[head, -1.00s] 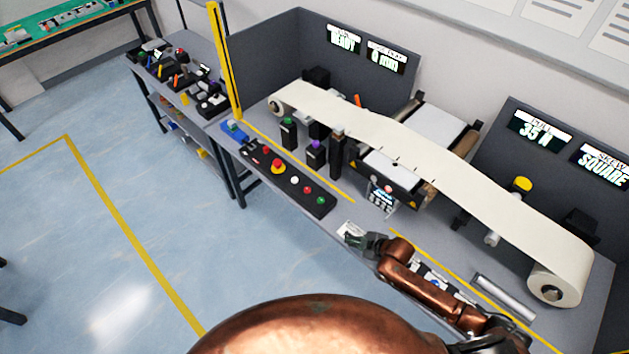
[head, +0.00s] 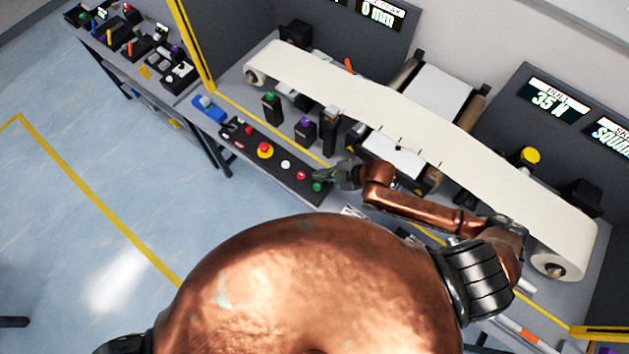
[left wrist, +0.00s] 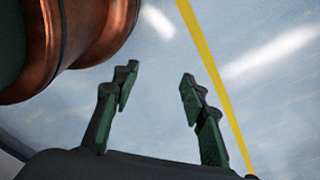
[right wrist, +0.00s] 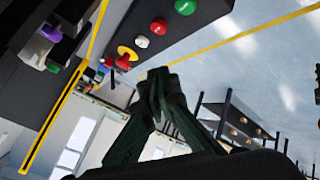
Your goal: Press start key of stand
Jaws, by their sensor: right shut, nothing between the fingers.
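A black control panel (head: 270,160) lies along the front of the stand's table. On it are a green button (head: 317,187), a red button (head: 301,175), a white button (head: 286,164) and a red-on-yellow stop button (head: 265,150). My right gripper (head: 322,176) is shut and empty, close to the green end of the panel; contact cannot be told. In the right wrist view its fingertips (right wrist: 160,74) are together, and the green button (right wrist: 186,6) shows at the top edge, apart from them. My left gripper (left wrist: 159,75) is open and empty above the floor.
A paper web (head: 370,105) runs over the rollers behind the panel. Purple-topped (head: 304,130) and green-topped (head: 271,105) posts stand just behind it. A yellow post (head: 190,45) rises at the left. The floor in front is clear.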

